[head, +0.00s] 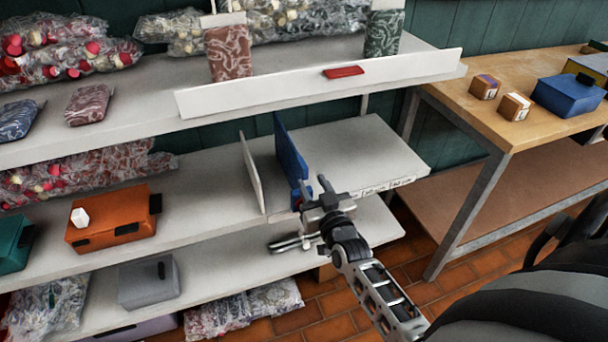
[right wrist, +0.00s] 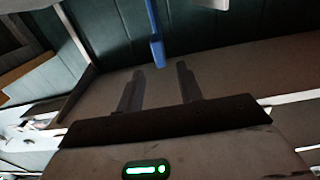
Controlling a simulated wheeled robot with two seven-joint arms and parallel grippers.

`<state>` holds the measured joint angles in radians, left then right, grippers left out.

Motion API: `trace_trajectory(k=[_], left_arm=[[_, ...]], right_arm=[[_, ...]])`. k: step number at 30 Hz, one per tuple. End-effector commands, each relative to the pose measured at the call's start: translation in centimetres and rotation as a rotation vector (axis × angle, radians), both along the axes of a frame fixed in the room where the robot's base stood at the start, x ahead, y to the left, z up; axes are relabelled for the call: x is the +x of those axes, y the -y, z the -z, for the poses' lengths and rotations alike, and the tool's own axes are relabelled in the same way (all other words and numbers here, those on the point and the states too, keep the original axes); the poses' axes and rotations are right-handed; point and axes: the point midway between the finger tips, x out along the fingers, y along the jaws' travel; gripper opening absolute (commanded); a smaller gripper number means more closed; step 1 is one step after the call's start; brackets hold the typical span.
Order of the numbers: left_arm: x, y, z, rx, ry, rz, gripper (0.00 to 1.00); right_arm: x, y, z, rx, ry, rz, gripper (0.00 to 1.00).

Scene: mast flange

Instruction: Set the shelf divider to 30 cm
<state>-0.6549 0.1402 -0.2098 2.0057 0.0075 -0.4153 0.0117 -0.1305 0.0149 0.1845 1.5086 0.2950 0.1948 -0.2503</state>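A blue upright divider (head: 291,155) stands on the middle shelf board (head: 345,150), with a small red patch near its lower front. Labels with printed cm marks (head: 375,190) run along the board's front edge to its right; the numbers are too small to read surely. My right gripper (head: 313,188) is at the divider's lower front edge. In the right wrist view the gripper (right wrist: 160,70) is open, with the blue divider's end (right wrist: 157,50) seen between its fingertips. I cannot tell whether they touch it. My left gripper is not in view.
A white upright panel (head: 252,172) stands left of the divider. An orange box (head: 113,215) is farther left. The upper shelf's white front lip (head: 320,84) overhangs the area. A workbench (head: 515,130) stands at right. The board right of the divider is clear.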

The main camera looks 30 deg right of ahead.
Motion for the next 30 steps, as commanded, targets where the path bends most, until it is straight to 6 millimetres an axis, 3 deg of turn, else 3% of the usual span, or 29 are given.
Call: trace_trajectory(k=[3,9,15,23,27,30], left_arm=[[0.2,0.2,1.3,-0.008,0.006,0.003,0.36],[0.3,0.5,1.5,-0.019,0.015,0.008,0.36],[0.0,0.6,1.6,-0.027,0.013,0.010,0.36],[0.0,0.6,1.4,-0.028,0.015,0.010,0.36],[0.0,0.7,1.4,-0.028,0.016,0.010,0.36],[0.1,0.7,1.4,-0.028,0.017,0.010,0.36]], right_arm=[[2.6,0.6,0.4,-0.001,0.003,0.000,0.36],[5.4,1.3,0.3,-0.001,0.001,-0.001,0.36],[6.5,1.6,0.0,-0.002,0.000,-0.001,0.36],[6.5,1.6,0.0,-0.002,-0.001,-0.001,0.36],[6.5,1.5,0.0,-0.001,-0.001,-0.001,0.00],[6.5,1.5,0.0,-0.001,-0.001,-0.001,0.00]])
